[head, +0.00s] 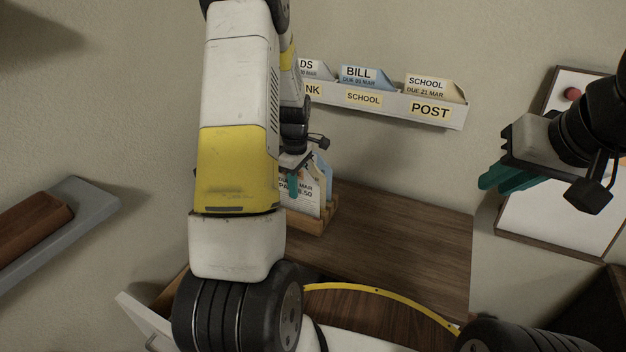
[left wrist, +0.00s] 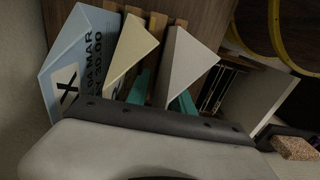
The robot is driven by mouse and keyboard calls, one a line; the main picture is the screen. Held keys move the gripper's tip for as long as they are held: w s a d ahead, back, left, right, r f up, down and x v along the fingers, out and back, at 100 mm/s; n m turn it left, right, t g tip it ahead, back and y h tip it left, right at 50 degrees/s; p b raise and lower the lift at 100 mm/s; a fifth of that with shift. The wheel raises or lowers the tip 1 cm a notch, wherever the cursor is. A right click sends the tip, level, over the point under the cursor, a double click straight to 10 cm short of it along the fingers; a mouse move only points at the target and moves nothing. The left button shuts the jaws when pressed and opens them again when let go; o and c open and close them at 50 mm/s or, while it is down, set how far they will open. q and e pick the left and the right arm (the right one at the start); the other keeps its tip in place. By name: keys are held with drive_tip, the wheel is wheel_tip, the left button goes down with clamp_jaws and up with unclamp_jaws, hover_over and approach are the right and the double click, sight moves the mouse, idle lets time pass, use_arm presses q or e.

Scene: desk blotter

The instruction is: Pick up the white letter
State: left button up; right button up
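The white letter (left wrist: 190,62) stands in a wooden rack, the rightmost of the letters in the left wrist view. A white letter front with printed text (head: 299,198) shows in the head view, partly hidden by my left arm. My left gripper (head: 293,178) is down at the rack. In the left wrist view its teal fingers (left wrist: 161,95) are apart, one on each side of the white letter, with a gap on the cream letter's side. The fingertips are partly hidden. My right gripper (head: 508,178) is empty in the air at the right; its finger gap is unclear.
A cream letter (left wrist: 132,55) and a blue letter (left wrist: 78,62) stand beside the white one. The wooden rack (head: 325,216) is on a brown desk (head: 410,240). A wall holder (head: 390,103) labelled SCHOOL and POST hangs above. The desk right of the rack is clear.

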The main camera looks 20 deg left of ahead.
use_arm(q)
clamp_jaws()
drive_tip(key=shift+r, duration=0.1)
